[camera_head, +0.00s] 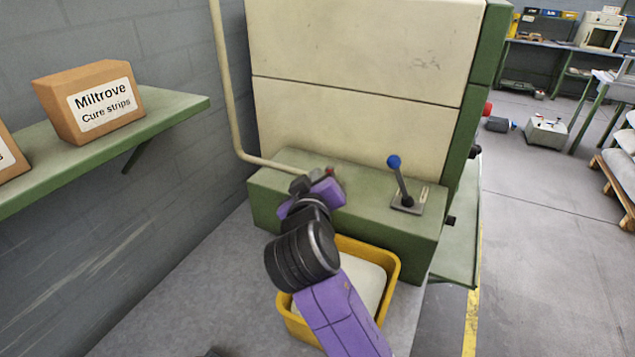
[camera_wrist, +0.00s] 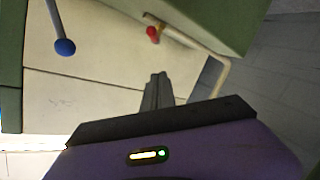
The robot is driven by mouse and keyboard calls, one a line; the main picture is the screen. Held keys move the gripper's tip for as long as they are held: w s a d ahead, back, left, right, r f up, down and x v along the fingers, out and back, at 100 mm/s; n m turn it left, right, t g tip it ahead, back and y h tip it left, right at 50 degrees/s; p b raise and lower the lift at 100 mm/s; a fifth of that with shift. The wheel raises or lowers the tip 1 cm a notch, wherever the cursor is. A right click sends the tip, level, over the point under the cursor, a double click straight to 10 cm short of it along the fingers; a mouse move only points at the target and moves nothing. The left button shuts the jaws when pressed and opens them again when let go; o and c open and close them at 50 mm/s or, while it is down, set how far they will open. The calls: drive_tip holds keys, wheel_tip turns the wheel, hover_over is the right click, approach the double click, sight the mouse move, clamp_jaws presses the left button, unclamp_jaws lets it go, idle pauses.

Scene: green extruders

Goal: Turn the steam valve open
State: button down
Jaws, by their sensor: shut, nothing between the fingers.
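The steam valve shows in the wrist view as a small red handle (camera_wrist: 152,32) at the end of a cream pipe (camera_wrist: 215,58), beside the green machine base. In the head view the same pipe (camera_head: 232,110) runs down the wall and bends towards the green base. A bit of red (camera_head: 330,171) shows there, mostly hidden behind my gripper (camera_head: 299,185). In the wrist view my gripper (camera_wrist: 159,78) has its fingers together and empty. The red handle appears just beyond the fingertips, apart from them. Whether the valve is open or closed I cannot tell.
A lever with a blue knob (camera_head: 394,161) stands on the green base, right of my gripper; it also shows in the wrist view (camera_wrist: 64,46). A yellow bin (camera_head: 394,262) is below my arm. A shelf (camera_head: 180,108) with cartons is at the left. Open floor lies right.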

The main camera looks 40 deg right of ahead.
drive_tip(key=p+x, duration=0.1)
drive_tip(key=x, duration=0.4)
drive_tip(key=shift+w+d, duration=0.1)
drive_tip(key=shift+d, duration=0.1)
drive_tip(key=shift+s+d+f, duration=0.2)
drive_tip(key=shift+s+f, duration=0.05)
drive_tip(key=shift+f, duration=0.3)
drive_tip(key=shift+s+d+f, duration=0.2)
drive_tip(key=shift+s+f, duration=0.05)
drive_tip(key=shift+f, duration=0.3)
drive_tip(key=shift+s+d+f, duration=0.2)
drive_tip(key=shift+s+f, duration=0.1)
drive_tip(key=shift+f, duration=0.3)
